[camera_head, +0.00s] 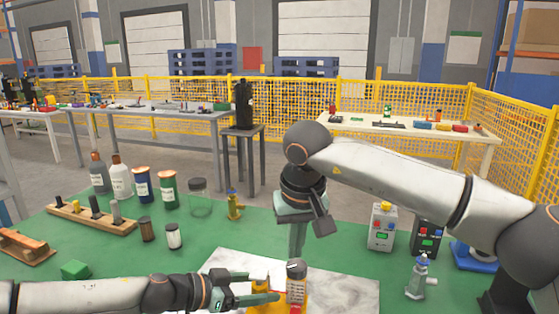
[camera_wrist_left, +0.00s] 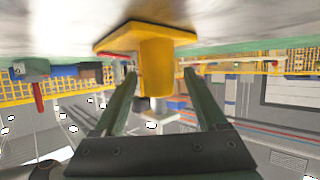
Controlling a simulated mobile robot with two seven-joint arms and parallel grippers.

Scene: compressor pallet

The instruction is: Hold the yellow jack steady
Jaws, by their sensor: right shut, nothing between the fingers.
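The yellow jack (camera_head: 261,286) stands on the pale slab (camera_head: 355,289) at the front of the table. In the left wrist view, which is upside down, the jack (camera_wrist_left: 155,62) shows a round yellow body on a wide base, with a grey part at its other end. My left gripper (camera_head: 264,287) is open, its fingers on either side of the jack's body; the wrist view shows small gaps beside the body. My right gripper (camera_head: 297,252) points down, shut and empty, above a grey ribbed part (camera_head: 297,287) beside the jack. Whether that part belongs to the jack is unclear.
Several bottles and jars stand at the back left, including a clear jar (camera_head: 200,198). A grey control box (camera_head: 382,227) stands right.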

